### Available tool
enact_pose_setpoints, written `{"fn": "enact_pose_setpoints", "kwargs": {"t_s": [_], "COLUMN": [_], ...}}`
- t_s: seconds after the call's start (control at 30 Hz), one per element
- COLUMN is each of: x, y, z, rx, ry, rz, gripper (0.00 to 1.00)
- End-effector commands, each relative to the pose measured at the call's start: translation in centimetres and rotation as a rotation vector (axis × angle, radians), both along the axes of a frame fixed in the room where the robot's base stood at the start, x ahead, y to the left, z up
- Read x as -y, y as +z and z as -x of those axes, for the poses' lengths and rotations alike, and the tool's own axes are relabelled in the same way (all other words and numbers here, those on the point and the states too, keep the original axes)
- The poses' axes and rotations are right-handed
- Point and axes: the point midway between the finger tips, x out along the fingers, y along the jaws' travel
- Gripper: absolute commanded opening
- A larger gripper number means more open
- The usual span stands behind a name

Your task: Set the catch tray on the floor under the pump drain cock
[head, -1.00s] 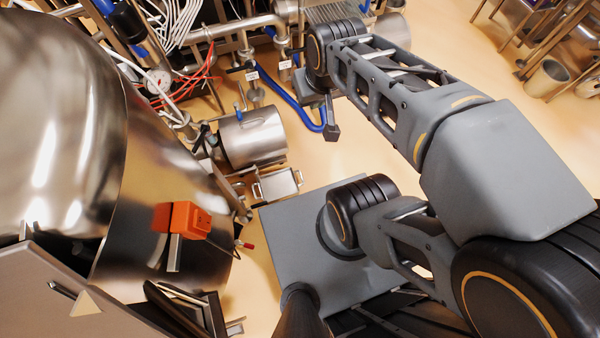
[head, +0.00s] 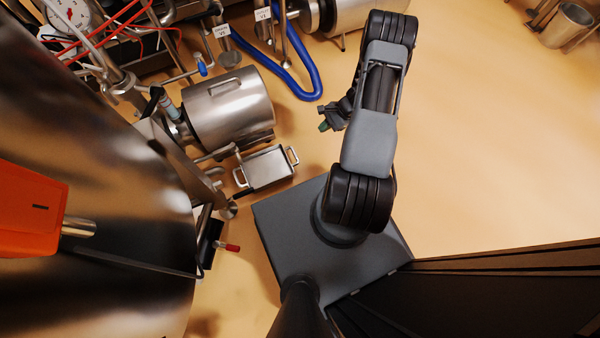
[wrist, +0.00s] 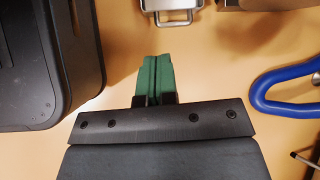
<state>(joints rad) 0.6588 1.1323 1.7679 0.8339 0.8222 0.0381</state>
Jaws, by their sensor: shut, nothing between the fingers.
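The catch tray (head: 268,168) is a shallow steel rectangle with a loop handle at each end. It is on the floor close beside the steel pump body (head: 228,108), and part of it with one handle shows at the top of the wrist view (wrist: 172,8). My gripper (head: 323,126) is right of the tray and apart from it. In the wrist view its green fingers (wrist: 154,78) are pressed together with nothing between them, pointing toward the tray. I cannot clearly make out the drain cock.
A blue hose (head: 300,85) loops over the floor behind my gripper. A large steel hopper (head: 130,220) fills the left, with an orange box (head: 28,210) in front. A red-tipped handle (head: 230,247) sticks out near it. Floor at right is open; a metal bucket (head: 567,25) stands far right.

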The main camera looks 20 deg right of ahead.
Motion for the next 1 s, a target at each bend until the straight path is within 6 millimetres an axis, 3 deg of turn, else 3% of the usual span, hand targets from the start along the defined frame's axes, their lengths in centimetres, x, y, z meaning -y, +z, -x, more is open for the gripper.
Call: {"fn": "enact_pose_setpoints", "kwargs": {"t_s": [0.03,0.1,0.2,0.3,0.57,1.0], "x": [0.1,0.2,0.0,-0.2,-1.6,-7.1], "y": [-4.9,-8.7,-12.8,-15.5,-18.9,-24.7], "z": [1.1,2.2,3.6,4.6,5.3,3.9], "rx": [-0.031,-0.063,-0.098,-0.121,-0.145,-0.144], "ry": [-0.059,-0.131,-0.21,-0.264,-0.31,-0.308], "rz": [-0.03,-0.061,-0.095,-0.118,-0.139,-0.137], "gripper": [0.0,0.0,0.0,0.0,0.0,0.0]}}
